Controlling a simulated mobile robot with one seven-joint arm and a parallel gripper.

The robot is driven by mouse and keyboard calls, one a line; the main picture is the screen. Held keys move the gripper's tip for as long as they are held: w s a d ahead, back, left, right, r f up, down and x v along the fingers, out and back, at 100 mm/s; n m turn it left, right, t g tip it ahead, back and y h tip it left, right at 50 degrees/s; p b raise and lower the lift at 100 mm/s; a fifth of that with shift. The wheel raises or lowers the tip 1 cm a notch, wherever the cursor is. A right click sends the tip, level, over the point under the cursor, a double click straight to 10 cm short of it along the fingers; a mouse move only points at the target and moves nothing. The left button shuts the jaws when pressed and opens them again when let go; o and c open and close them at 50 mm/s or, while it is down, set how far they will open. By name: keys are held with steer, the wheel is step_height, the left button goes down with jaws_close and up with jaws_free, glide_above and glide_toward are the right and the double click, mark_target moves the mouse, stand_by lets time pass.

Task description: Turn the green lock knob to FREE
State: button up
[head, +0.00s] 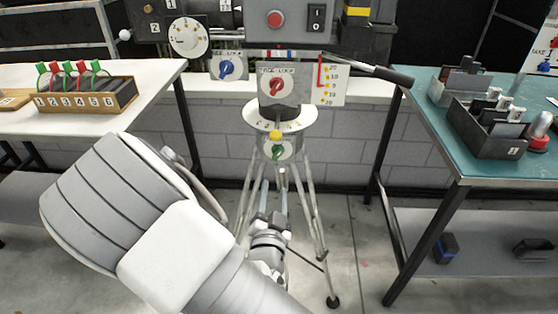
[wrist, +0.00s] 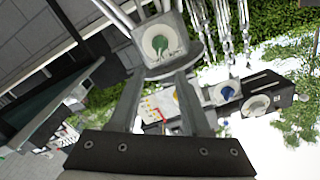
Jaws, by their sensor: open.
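The green lock knob (head: 277,151) is on a pale round dial on the grey block below the tripod head in the head view. In the wrist view the green knob (wrist: 160,44) shows beyond my fingertips, near the line between them. My gripper (wrist: 160,78) is open, with its two fingers apart and nothing seen between them. The gap to the knob is hard to judge, but the fingers appear short of it. In the head view my wrist is low in front of the tripod, below the knob. The dial's lettering is too small to read.
A yellow knob (head: 275,135) sits just above the green one, and a red knob (head: 277,86) and a blue knob (head: 227,68) are higher. A black pan handle (head: 385,73) reaches right. Tripod legs (head: 313,215) flank my wrist. A white table (head: 150,85) and teal table (head: 470,165) stand either side.

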mark_target(278, 155)
steer(key=w, duration=0.4)
steer(key=w+b, duration=0.1)
steer(key=w, duration=0.9)
steer(key=shift+d, duration=0.25)
jaws_close()
